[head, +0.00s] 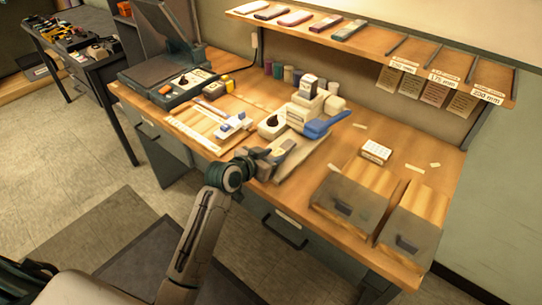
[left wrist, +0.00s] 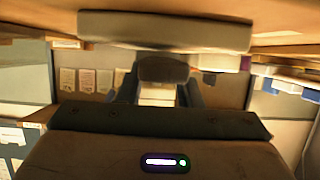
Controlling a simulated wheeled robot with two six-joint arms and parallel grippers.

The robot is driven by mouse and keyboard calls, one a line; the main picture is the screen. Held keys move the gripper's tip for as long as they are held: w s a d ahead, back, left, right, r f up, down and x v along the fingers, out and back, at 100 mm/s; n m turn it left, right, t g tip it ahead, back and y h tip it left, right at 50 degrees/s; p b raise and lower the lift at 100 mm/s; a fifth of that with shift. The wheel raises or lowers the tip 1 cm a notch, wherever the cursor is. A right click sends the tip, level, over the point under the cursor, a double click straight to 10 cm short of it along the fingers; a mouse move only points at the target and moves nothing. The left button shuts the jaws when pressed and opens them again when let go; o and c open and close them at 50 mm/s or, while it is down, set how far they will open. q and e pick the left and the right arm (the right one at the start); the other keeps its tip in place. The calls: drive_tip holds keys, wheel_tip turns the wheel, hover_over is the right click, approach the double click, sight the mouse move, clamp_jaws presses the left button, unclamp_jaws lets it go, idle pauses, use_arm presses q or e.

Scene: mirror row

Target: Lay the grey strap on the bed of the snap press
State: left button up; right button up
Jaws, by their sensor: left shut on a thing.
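The snap press (head: 299,116) is a cream machine with a blue lever (head: 325,124), standing near the middle of the bench. A pale grey plate (head: 303,163) reaches from it toward the bench's front edge. My left gripper (head: 282,151) is at the front of the press, over or beside this plate. It is shut on a small dark grey piece, which looks like the grey strap (left wrist: 163,68). In the left wrist view the piece sits between the two fingers (left wrist: 160,92), and a long pale bar (left wrist: 165,30) crosses just beyond it. I cannot tell whether the strap touches the bed. My right gripper is out of view.
A shelf (head: 378,47) above holds several coloured strips. A dark machine (head: 178,80) stands at the left. Two grey-fronted bins (head: 350,199) and a small white box (head: 376,152) are at the right.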

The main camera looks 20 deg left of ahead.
use_arm(q)
drive_tip(key=shift+f, duration=0.5)
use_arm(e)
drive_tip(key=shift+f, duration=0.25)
use_arm(q)
drive_tip(key=o, duration=1.2)
drive_tip(key=shift+c, duration=0.2)
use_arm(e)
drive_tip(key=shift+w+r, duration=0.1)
use_arm(q)
drive_tip(key=b+v, duration=0.1)
drive_tip(key=v, duration=0.9)
drive_tip(key=shift+s+r, duration=0.25)
drive_tip(key=shift+s, duration=0.1)
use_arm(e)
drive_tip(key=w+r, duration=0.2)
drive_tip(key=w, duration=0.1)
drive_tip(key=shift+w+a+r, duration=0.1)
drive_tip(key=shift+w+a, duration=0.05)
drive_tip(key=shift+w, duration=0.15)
